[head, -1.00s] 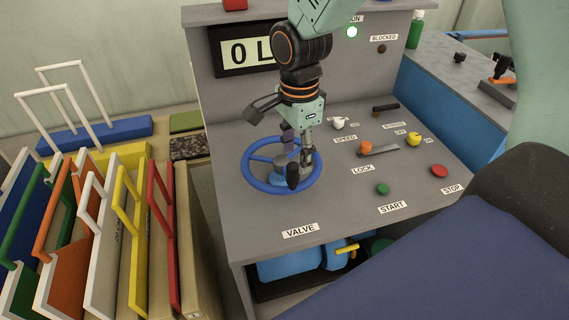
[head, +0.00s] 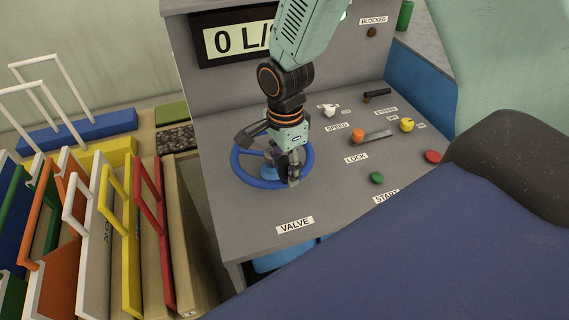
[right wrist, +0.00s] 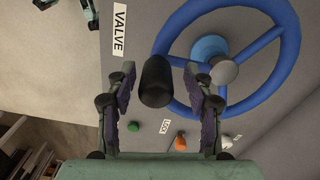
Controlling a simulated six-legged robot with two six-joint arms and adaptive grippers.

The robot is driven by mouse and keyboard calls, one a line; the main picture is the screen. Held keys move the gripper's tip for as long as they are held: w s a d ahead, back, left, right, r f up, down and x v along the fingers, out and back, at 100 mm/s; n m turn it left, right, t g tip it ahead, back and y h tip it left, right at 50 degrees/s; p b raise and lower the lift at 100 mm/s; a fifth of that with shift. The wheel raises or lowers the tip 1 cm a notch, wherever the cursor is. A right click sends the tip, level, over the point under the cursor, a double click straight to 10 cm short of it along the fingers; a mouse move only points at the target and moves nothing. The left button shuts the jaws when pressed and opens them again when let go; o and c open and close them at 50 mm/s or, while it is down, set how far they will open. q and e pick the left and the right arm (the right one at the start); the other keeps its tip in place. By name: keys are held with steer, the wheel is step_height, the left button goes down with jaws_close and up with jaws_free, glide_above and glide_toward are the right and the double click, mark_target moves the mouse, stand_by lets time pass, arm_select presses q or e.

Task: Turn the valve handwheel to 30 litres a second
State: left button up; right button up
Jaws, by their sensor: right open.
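The blue valve handwheel (head: 252,183) lies flat on the grey console above the VALVE label (head: 295,225). In the right wrist view the handwheel (right wrist: 290,55) shows its spokes, a light-blue hub and a grey centre cap. A black upright knob (right wrist: 157,84) stands at its rim. My right gripper (head: 280,166) is over the near part of the wheel. In the right wrist view its open fingers (right wrist: 160,68) stand on either side of the knob, with gaps visible. The display (head: 240,40) reads 0 L/, its right end hidden by my arm. My left gripper does not show in the head view.
To the right on the console are a white knob (head: 329,110), an orange knob (head: 358,134), a yellow knob (head: 407,125), a green START button (head: 377,177) and a red button (head: 433,157). Coloured framed panels (head: 130,240) stand in a rack at left.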

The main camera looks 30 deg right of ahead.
steer(key=shift+s+a+r, duration=0.15)
steer(key=shift+s+a, duration=0.05)
steer(key=shift+s, duration=0.15)
steer(key=shift+a, duration=0.1)
steer(key=shift+c, duration=0.7)
steer(key=shift+w+d, duration=0.2)
steer(key=shift+w, duration=0.1)
steer(key=c, duration=0.5)
jaws_close()
